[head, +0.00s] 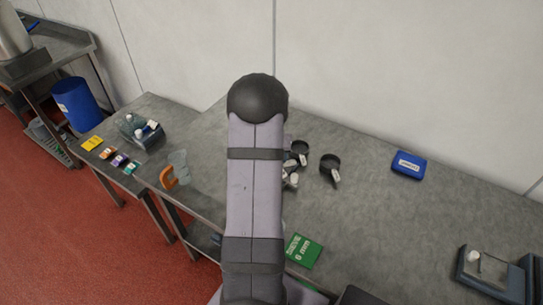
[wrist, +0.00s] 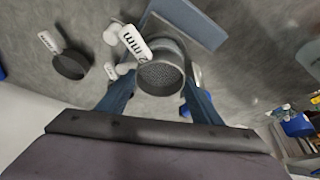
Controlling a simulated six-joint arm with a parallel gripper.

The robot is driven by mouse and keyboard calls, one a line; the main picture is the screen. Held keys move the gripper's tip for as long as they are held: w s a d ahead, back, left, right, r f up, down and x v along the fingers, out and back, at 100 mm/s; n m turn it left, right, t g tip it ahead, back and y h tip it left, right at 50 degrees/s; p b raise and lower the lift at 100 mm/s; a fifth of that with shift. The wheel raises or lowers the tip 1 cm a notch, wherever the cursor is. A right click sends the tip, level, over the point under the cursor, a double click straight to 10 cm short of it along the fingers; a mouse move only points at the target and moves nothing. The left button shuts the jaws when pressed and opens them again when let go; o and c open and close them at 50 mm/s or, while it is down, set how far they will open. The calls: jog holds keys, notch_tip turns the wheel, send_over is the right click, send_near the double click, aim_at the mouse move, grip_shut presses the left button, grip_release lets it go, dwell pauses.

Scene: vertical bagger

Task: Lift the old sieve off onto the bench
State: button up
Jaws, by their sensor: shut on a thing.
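A round dark sieve (wrist: 160,77) with a mesh floor and a white tag reading "2 mm" is in the middle of the wrist view. My gripper (wrist: 157,92) has its blue fingers on either side of this sieve and is shut on it. A second dark sieve (wrist: 70,65) with a white tag lies to the left, apart from the gripper. In the head view my arm hides the gripper. Two dark round sieves show there just right of the arm, one nearer (head: 300,150) and one further right (head: 330,164). I cannot tell whether the held sieve touches anything below.
The grey bench (head: 390,220) has free room right of the sieves. A blue box (head: 408,165) sits toward the wall, a green card marked "6 mm" (head: 304,251) near the front edge, and a scale-like device (head: 485,268) at far right. An orange-handled jug (head: 177,168) stands left.

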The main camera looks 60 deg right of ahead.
jog(key=shift+r, duration=0.55)
jog(key=shift+r+p, duration=1.4)
jog(key=shift+r, duration=0.25)
